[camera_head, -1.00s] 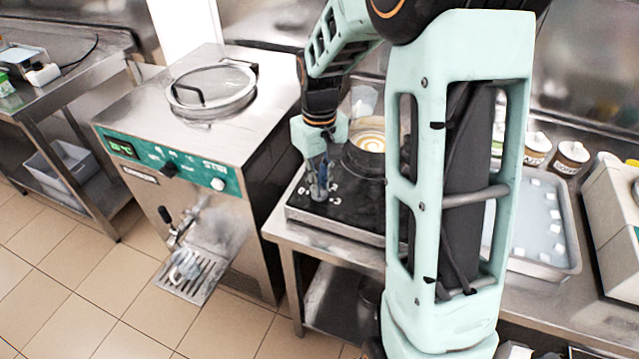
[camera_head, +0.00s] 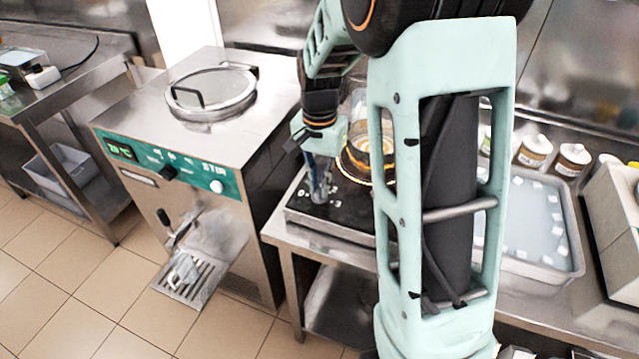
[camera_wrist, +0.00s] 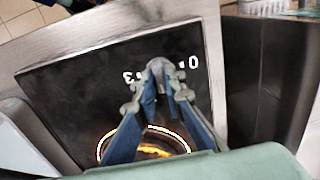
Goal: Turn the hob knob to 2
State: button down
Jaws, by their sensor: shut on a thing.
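The hob (camera_head: 352,222) is a flat black plate on a steel table, also filling much of the wrist view (camera_wrist: 70,85). Its small grey knob (camera_wrist: 157,65) sits between my fingertips, with a white 0 to its right and a 3 to its left. Other marks and the knob's pointer are hidden or too small to read. My gripper (camera_head: 319,192), also in the wrist view (camera_wrist: 160,82), points down and is shut on the knob. Behind it, a glowing orange ring shows on the hob, around the base of a clear vessel (camera_head: 362,135).
A steel batch freezer (camera_head: 215,225) with a round lid stands left of the hob table. A tray of pale liquid with white cubes (camera_head: 535,225) and several tubs (camera_head: 533,150) stand at the right. My arm hides the hob's right side.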

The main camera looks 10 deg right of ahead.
aim_at(319, 189)
jog(key=m, duration=0.5)
jog(key=shift+m+p, duration=0.4)
dwell(0.4)
jog(key=c, duration=2)
grip_release()
notch_tip(319, 189, up, 12)
jog(key=shift+r, duration=0.1)
